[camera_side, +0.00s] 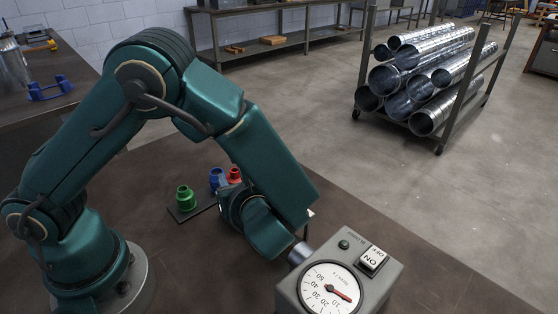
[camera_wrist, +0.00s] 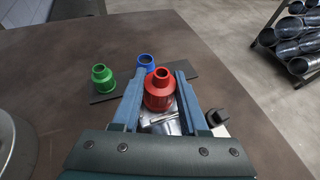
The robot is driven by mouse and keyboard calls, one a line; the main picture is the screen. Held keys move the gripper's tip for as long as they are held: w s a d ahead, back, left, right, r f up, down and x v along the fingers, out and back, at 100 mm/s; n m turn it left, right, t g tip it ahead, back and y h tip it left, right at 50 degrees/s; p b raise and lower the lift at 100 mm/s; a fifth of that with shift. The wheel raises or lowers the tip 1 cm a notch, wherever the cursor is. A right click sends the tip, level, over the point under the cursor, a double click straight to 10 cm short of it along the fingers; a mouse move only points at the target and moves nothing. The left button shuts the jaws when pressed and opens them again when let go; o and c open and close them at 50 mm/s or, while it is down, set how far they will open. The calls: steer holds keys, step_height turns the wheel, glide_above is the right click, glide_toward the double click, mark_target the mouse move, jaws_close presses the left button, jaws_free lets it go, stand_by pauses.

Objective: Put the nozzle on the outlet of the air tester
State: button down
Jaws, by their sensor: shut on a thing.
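My gripper (camera_wrist: 160,92) is shut on the red nozzle (camera_wrist: 160,82), which stands upright between its two fingers in the wrist view. In the side view the red nozzle (camera_side: 234,174) shows just behind my gripper (camera_side: 229,192). I cannot tell whether it touches the plate. The air tester (camera_side: 378,283) is a grey box with a dial at the front right of the side view. Its metal outlet (camera_side: 300,253) sticks out at its left, partly hidden by my arm, with no nozzle seen on it.
A green nozzle (camera_side: 185,198) and a blue nozzle (camera_side: 216,178) stand on a dark plate (camera_side: 186,214), close to my gripper. The tabletop (camera_side: 430,262) is clear right of the tester. A rack of metal ducts (camera_side: 430,75) stands on the floor behind.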

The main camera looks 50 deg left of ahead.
steer(key=shift+f, duration=0.15)
steer(key=shift+c, duration=2.2)
jaws_free()
steer(key=v, duration=1.2)
steer(key=s+a+r+n+h, duration=0.2)
steer(key=n+h, duration=0.4)
steer(key=n, duration=0.5)
steer(key=s+a+r+n+h, duration=0.2)
steer(key=s+a+n+h, duration=0.2)
steer(key=n, duration=0.7)
steer(key=shift+a+r+n+h, duration=0.25)
steer(key=shift+a+n+h, duration=0.05)
steer(key=shift+h, duration=0.9)
